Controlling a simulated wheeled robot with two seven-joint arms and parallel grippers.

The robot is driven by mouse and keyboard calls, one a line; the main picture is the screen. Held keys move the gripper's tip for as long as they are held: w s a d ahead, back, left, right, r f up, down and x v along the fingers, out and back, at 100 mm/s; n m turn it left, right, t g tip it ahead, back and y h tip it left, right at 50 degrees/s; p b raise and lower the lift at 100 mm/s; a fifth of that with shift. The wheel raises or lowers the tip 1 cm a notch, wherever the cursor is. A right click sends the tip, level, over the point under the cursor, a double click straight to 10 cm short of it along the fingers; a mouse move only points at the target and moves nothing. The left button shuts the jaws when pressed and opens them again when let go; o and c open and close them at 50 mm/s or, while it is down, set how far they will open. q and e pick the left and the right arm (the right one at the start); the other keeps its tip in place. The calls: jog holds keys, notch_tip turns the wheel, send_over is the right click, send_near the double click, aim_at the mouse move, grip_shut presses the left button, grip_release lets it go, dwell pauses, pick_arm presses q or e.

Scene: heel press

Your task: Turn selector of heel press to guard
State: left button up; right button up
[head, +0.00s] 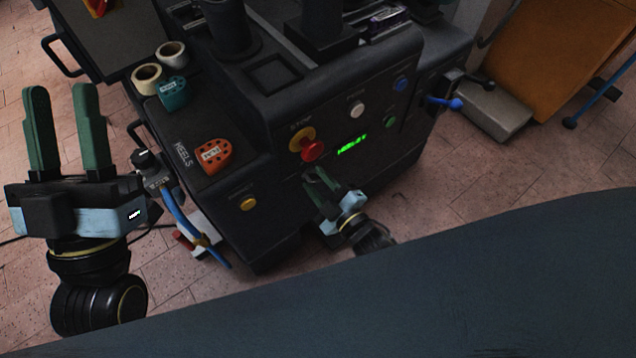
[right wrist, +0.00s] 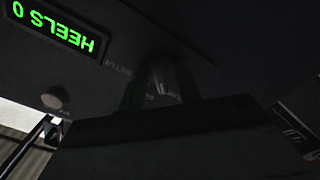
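The heel press (head: 290,110) is a dark machine with a sloped front panel. Its selector (right wrist: 165,80) shows dimly in the right wrist view as a dark knob with faint lettering around it; I cannot read its position. My right gripper (head: 319,177) is at the panel below the green display (head: 353,146). Its fingers (right wrist: 162,92) stand on both sides of the knob; whether they grip it is too dark to tell. In the head view the gripper hides the selector. My left gripper (head: 66,90) is open and empty, left of the press.
The panel carries a red stop button (head: 312,150), a white button (head: 357,108), a blue button (head: 401,84), a green button (head: 390,122) and a yellow button (head: 248,203). An orange heel block (head: 214,155), a teal block (head: 173,93) and tape rolls (head: 147,79) lie on the left ledge.

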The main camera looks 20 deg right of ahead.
jog(key=shift+c, duration=0.2)
grip_shut()
